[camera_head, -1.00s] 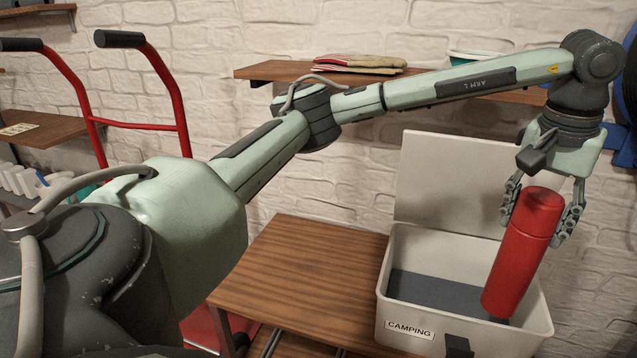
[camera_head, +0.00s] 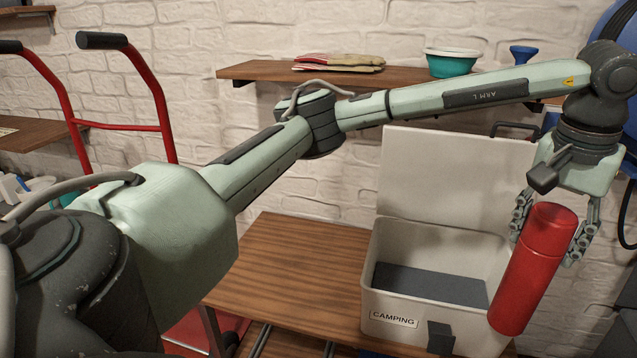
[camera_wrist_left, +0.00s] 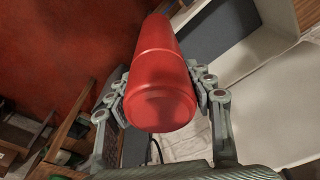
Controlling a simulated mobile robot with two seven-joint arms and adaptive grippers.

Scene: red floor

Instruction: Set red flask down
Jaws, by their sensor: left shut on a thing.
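The red flask (camera_head: 533,268) is held tilted in my left gripper (camera_head: 548,232), which is shut on it near its top end. In the head view the flask overlaps the right side of the open cream box labelled CAMPING (camera_head: 392,318). In the left wrist view the flask (camera_wrist_left: 160,80) lies between both fingers of the left gripper (camera_wrist_left: 160,95), its lower end pointing away over the red floor, with the box (camera_wrist_left: 262,95) to its right. The box's grey inside floor (camera_head: 430,285) looks empty where it shows. My right gripper is not in view.
The box stands on a wooden table (camera_head: 290,265), its lid (camera_head: 450,180) raised at the back. The table left of the box is bare. A wall shelf behind holds gloves (camera_head: 340,62) and a teal bowl (camera_head: 451,62). A red hand truck (camera_head: 120,128) stands at left.

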